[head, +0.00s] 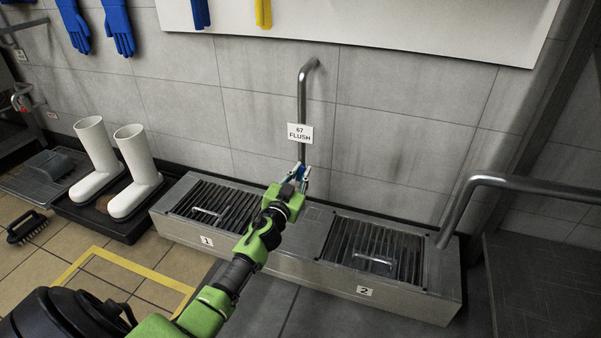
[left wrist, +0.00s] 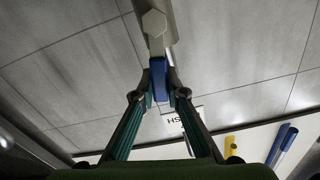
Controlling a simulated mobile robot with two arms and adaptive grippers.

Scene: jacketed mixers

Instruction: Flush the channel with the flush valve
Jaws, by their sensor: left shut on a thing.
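The flush valve pipe (head: 302,95) rises up the tiled wall behind the channel, with a "67 FLUSH" sign (head: 299,133) on it. The metal channel (head: 300,240) runs along the wall's foot, with a slotted grate marked 1 (head: 205,208) on the left and one marked 2 (head: 370,250) on the right. My left gripper (head: 300,176) is at the pipe's lower part, below the sign. In the left wrist view, its fingers (left wrist: 161,96) are shut on the blue valve handle (left wrist: 158,72), just below a hex fitting (left wrist: 154,24). My right gripper is out of view. I cannot make out any water.
White boots (head: 130,170) stand in a black tray (head: 115,220) left of the channel. A brush (head: 26,227) lies on the tiles. A metal rail (head: 520,183) stands at the right. Gloves (head: 118,28) hang above. The floor before the channel looks clear.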

